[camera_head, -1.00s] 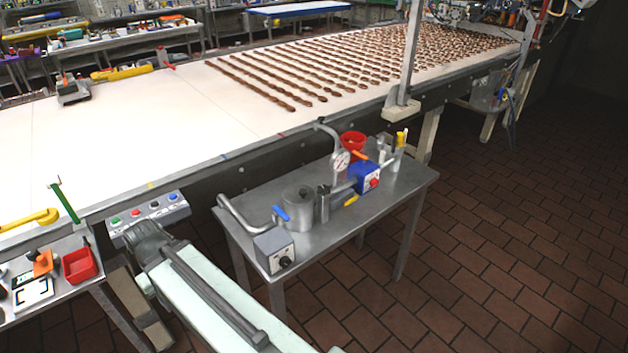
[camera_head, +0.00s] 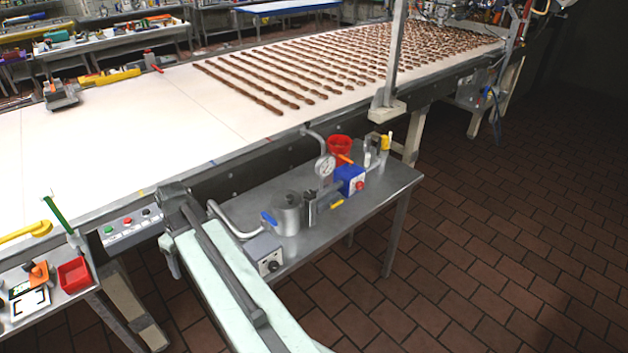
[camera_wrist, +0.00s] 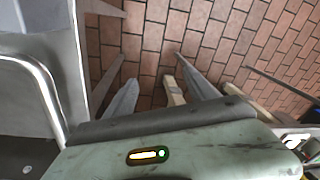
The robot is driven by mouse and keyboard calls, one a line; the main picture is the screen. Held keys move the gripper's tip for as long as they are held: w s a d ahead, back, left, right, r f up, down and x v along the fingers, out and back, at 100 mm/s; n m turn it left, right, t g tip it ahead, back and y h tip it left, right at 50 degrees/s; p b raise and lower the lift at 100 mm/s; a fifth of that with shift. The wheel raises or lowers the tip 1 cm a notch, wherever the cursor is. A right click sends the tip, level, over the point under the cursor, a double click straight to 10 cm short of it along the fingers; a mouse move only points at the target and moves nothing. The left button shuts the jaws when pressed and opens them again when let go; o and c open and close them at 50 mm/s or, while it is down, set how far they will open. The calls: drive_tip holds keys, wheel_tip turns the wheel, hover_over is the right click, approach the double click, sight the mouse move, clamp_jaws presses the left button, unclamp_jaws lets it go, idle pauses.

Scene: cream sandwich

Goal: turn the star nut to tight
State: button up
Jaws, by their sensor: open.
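I cannot clearly pick out a star nut in either view. A grey box with a dark round knob (camera_head: 271,265) stands at the near corner of the steel side table; it is too small to tell whether the knob is star-shaped. My gripper (camera_wrist: 155,68) shows in the wrist view as two grey pointed fingers spread apart. They are empty, with tiled floor behind them. In the head view my arm crosses the lower middle, close to the left of the box, and my gripper cannot be made out there.
The steel side table (camera_head: 385,188) holds a metal pot (camera_head: 287,216), a pressure gauge (camera_head: 325,166), a blue box (camera_head: 347,179) and a red funnel (camera_head: 339,145). The long conveyor (camera_head: 120,140) runs behind it. A push-button panel (camera_head: 130,228) is left of my arm. The floor at right is clear.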

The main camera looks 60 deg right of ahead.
drive_tip(key=s+d+r+p, duration=0.2)
drive_tip(key=d+r, duration=0.1)
drive_tip(key=d, duration=0.5)
drive_tip(key=s+d+r+t+p, duration=0.1)
drive_tip(key=s+d+r+p, duration=0.1)
drive_tip(key=d, duration=0.7)
drive_tip(key=s+d+r+n+t+p, duration=0.1)
drive_tip(key=s+d+r+p, duration=0.1)
drive_tip(key=d, duration=0.7)
drive_tip(key=shift+s+r+y, duration=0.3)
drive_tip(key=shift+s+r, duration=0.5)
drive_tip(key=shift+r, duration=0.05)
drive_tip(key=n+t+p, duration=0.1)
drive_tip(key=t+p, duration=0.1)
drive_tip(key=p, duration=0.1)
approach(311, 194)
drive_tip(key=b+x, duration=0.6)
drive_tip(key=x, duration=0.1)
drive_tip(key=shift+w+a+f+b, duration=0.1)
drive_tip(key=shift+w+f+b, duration=0.2)
drive_tip(key=shift+b, duration=0.3)
